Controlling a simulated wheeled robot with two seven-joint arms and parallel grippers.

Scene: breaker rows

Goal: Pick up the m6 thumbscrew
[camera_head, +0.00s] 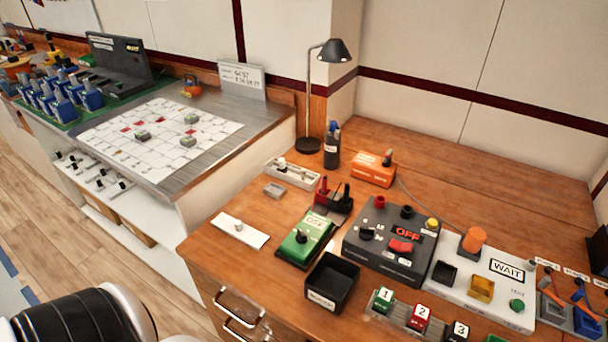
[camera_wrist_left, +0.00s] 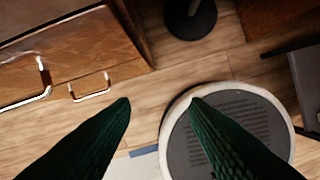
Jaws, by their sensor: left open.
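A small grey knobbed piece (camera_head: 238,226) stands on a white card (camera_head: 252,236) at the left front of the wooden bench. It may be the m6 thumbscrew, but it is too small to tell and I read no label. My left gripper (camera_wrist_left: 160,103) shows in the left wrist view as two dark green fingers spread apart with nothing between them. It points down at the floor beside a wooden drawer front, away from the white card. The left gripper's fingers do not show in the head view. My right gripper is in neither view.
Near the card are a green box (camera_head: 305,240), an open black bin (camera_head: 331,283), a small grey tray (camera_head: 274,190) and a dark control box (camera_head: 385,255). A black lamp (camera_head: 308,145) stands behind. Drawer handles (camera_head: 238,310) stick out in front.

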